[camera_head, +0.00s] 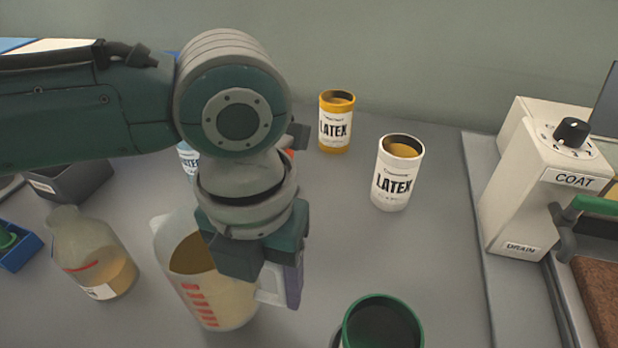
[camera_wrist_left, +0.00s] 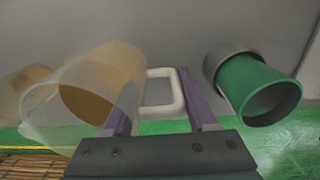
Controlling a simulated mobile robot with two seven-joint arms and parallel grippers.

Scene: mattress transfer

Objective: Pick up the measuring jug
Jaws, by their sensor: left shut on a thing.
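The measuring jug (camera_head: 221,300) is translucent with red graduation marks and holds tan liquid. It stands on the grey worktop at the lower middle of the head view, partly covered by my left arm. My left gripper (camera_head: 288,283) is at the jug's handle, on its right side. In the left wrist view the jug (camera_wrist_left: 110,85) is at left, and its white handle (camera_wrist_left: 163,73) lies between the two purple fingers of my left gripper (camera_wrist_left: 160,110). The gripper is shut on the handle. Whether the jug's base touches the worktop is hard to tell. My right gripper is not in view.
A green-rimmed dark container (camera_head: 383,322) stands close to the right of the jug. A bottle (camera_head: 92,255) stands to its left. A yellow LATEX can (camera_head: 336,125) and a white LATEX can (camera_head: 397,175) stand behind. A COAT/DRAIN box (camera_head: 530,185) is at right.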

